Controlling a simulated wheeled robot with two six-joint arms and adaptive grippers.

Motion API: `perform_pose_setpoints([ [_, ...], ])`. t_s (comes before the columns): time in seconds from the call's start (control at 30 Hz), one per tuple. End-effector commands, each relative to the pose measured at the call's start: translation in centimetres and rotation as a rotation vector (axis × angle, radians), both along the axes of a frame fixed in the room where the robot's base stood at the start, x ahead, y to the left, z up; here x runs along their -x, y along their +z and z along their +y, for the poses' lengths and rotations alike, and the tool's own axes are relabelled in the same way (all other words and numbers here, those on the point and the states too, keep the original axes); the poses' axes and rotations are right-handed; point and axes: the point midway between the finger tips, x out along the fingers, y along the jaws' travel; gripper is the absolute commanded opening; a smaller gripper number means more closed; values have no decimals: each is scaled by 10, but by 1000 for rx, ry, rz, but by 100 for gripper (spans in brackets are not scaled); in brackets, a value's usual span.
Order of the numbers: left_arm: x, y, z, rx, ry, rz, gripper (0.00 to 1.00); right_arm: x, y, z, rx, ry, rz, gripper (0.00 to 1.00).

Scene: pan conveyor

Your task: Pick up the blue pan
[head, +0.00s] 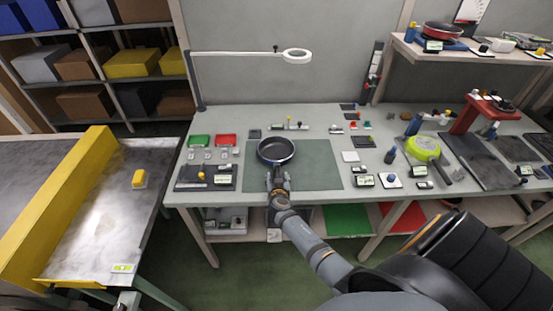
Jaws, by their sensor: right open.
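The blue pan (276,142) sits on the green mat (318,160) on the workbench, dark inside with a blue rim. Its handle seems to point toward me, down to my right gripper. My right gripper (278,176) is open at the near side of the pan, around or just above the handle; the gripper hides most of the handle, so I cannot tell whether they touch. My left gripper is not in view.
A green pan (424,148) lies right on the bench (260,116), and a red pan (442,30) stands on the upper shelf. A lamp (297,56) reaches over the bench. Left is a conveyor (95,225) with a yellow wall. The mat's right side is clear.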

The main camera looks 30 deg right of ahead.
Motion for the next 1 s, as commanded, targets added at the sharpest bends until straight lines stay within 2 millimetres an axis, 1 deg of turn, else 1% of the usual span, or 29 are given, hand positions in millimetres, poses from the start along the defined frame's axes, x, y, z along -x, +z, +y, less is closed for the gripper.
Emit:
perform_pose_setpoints([
  [0.13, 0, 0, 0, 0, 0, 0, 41, 0, 0, 0, 0, 0, 0, 51],
  [0.17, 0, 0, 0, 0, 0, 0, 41, 0, 0, 0, 0, 0, 0, 49],
  [0.5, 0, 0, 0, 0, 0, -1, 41, 0, 0, 0, 0, 0, 0, 2],
  [0.53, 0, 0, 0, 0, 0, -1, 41, 0, 0, 0, 0, 0, 0, 0],
  [1.0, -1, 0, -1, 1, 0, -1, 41, -1, 2, 0, 1, 1, -3, 0],
])
